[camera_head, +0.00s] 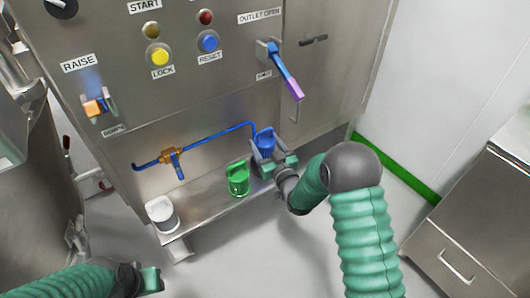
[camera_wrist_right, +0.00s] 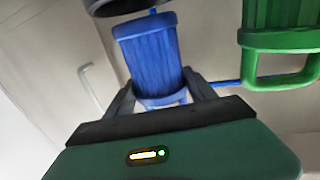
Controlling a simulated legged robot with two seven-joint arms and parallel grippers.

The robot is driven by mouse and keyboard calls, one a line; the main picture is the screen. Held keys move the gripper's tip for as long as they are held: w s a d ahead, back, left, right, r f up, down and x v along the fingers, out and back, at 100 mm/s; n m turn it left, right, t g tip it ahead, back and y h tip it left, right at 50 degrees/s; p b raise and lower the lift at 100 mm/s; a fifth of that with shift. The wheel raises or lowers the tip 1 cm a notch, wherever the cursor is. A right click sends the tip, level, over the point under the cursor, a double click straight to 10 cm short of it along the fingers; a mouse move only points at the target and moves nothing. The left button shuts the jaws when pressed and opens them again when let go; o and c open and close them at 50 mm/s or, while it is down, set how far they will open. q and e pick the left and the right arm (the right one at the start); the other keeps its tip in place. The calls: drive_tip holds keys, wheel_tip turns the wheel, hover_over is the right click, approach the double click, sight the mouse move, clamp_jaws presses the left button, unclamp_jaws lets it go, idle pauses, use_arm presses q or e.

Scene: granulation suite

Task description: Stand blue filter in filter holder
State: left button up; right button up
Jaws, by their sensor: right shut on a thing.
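The blue filter (camera_head: 265,139) is a ribbed cup, held by my right gripper (camera_head: 268,160) at the front of the steel cabinet, above the shelf. In the right wrist view, the blue filter (camera_wrist_right: 147,55) is between the two dark fingers of my right gripper (camera_wrist_right: 160,92) and looks slightly tilted. A dark round part (camera_wrist_right: 118,5) shows at the top edge beside the filter; I cannot tell whether it is the filter holder, or whether they touch. The holder is not clearly visible in the head view. My left gripper (camera_head: 150,280) is low at the left, its jaws unclear.
A green filter (camera_head: 238,179) stands on the steel shelf (camera_head: 205,220) just left of my right gripper; it is close in the right wrist view (camera_wrist_right: 280,30). A white cup (camera_head: 162,212) stands at the shelf's left. A blue pipe (camera_head: 215,137) with a brass valve (camera_head: 173,157) runs above.

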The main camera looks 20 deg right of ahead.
sight(265, 152)
drive_tip(key=f+b, duration=0.1)
drive_tip(key=f, duration=0.1)
drive_tip(key=f+b, duration=0.1)
drive_tip(key=shift+w+d+f+b, duration=0.1)
drive_tip(key=shift+w+f+b, duration=0.2)
drive_tip(key=shift+w+f, duration=0.1)
drive_tip(key=shift+r, duration=0.15)
drive_tip(key=shift+f+b, duration=0.35)
drive_tip(key=shift+f, duration=0.25)
drive_tip(key=o, duration=1.5)
